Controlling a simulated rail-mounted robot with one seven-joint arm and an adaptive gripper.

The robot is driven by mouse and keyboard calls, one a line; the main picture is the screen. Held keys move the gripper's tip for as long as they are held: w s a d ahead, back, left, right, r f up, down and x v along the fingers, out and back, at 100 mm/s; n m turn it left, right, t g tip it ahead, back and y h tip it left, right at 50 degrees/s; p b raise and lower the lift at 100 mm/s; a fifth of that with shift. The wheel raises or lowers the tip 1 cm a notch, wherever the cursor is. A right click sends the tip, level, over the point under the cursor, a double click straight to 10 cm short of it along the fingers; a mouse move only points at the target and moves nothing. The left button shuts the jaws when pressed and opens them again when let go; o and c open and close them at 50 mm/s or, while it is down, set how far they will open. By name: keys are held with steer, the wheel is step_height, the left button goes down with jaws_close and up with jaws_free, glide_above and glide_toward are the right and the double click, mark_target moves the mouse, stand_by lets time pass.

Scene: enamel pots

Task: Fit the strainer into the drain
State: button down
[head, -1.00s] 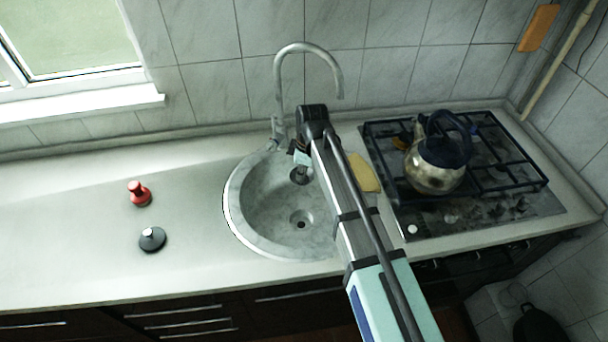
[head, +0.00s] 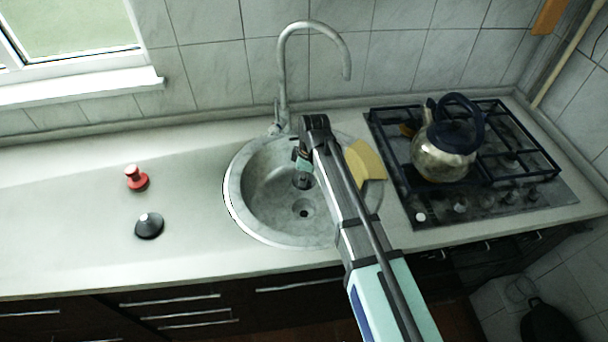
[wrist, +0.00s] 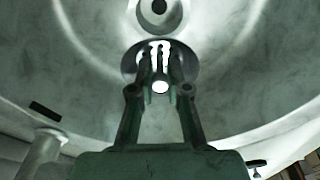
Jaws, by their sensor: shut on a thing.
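My gripper (head: 303,168) is over the sink bowl, pointing down, and is shut on the strainer (head: 301,184). In the wrist view the fingers (wrist: 160,62) close on the strainer's pale stem, and its round grey disc (wrist: 130,62) shows around the fingertips. The drain (head: 303,208) is a dark round hole in the bowl floor, in front of the strainer in the head view. In the wrist view the drain (wrist: 158,7) lies at the top edge, beyond the disc. The strainer appears above the bowl floor and apart from the drain; its exact height is unclear.
The round sink (head: 238,203) has a tall curved faucet (head: 284,75) behind it. A red stopper (head: 136,178) and a black cone-shaped one (head: 149,227) stand on the left counter. A yellow sponge-like piece (head: 366,160) and a kettle (head: 443,153) on the stove are right.

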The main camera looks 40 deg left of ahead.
steer(key=shift+f+b, duration=2.7)
steer(key=shift+f, duration=3.15)
steer(key=shift+f, duration=0.65)
steer(key=shift+f+b, duration=0.35)
steer(key=shift+b, duration=0.1)
steer(key=shift+f, duration=0.35)
steer(key=shift+f+b, duration=0.3)
steer(key=shift+f, duration=0.05)
steer(key=shift+f+b, duration=0.4)
steer(key=shift+f, duration=0.5)
steer(key=c, duration=1.1)
jaws_free()
steer(key=shift+o, duration=0.2)
steer(key=shift+r, duration=0.1)
